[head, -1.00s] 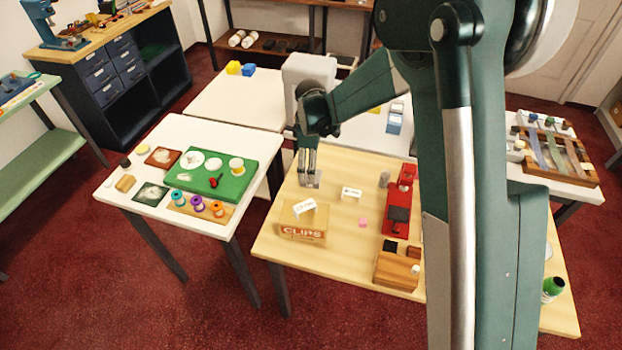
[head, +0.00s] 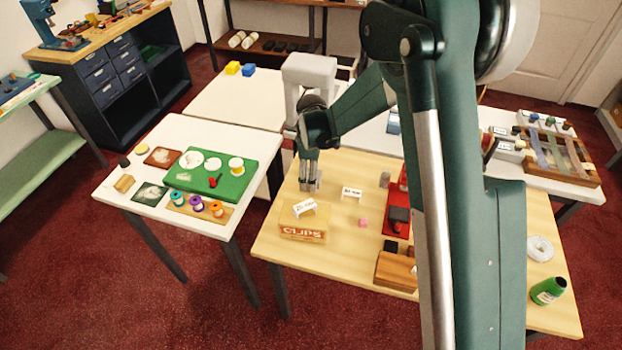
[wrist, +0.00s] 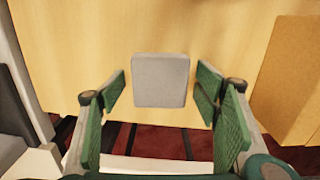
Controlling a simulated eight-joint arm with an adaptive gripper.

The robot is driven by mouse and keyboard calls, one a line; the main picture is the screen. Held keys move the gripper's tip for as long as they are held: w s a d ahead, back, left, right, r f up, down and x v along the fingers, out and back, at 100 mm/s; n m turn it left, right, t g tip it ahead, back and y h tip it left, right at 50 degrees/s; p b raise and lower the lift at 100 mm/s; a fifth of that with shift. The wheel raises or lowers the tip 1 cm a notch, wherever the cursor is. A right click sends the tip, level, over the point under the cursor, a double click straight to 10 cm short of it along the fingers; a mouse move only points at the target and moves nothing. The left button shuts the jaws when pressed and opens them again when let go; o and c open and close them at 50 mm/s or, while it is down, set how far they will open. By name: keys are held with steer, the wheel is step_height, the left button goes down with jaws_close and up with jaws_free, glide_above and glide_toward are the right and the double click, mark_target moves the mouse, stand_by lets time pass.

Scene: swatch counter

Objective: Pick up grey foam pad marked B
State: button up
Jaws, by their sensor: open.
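A grey, square pad (wrist: 161,80) with rounded corners shows in the wrist view, on or over the pale wood table. No letter can be read on its face. My gripper (wrist: 163,103) is open, with its green-lined fingers to the left and right of the pad and a gap on each side. In the head view my gripper (head: 310,186) points down at the far left part of the wood table (head: 335,245). There the fingers largely hide what is beneath them.
A clips box (head: 302,235) with a white card (head: 304,207) on top stands in front of my gripper. Another white card (head: 351,193), a pink cube (head: 363,222), a small grey object (head: 384,179) and a red device (head: 397,222) are to the right.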

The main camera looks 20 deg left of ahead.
steer(key=c, duration=0.8)
steer(key=shift+r+p, duration=0.6)
steer(key=shift+r, duration=4.45)
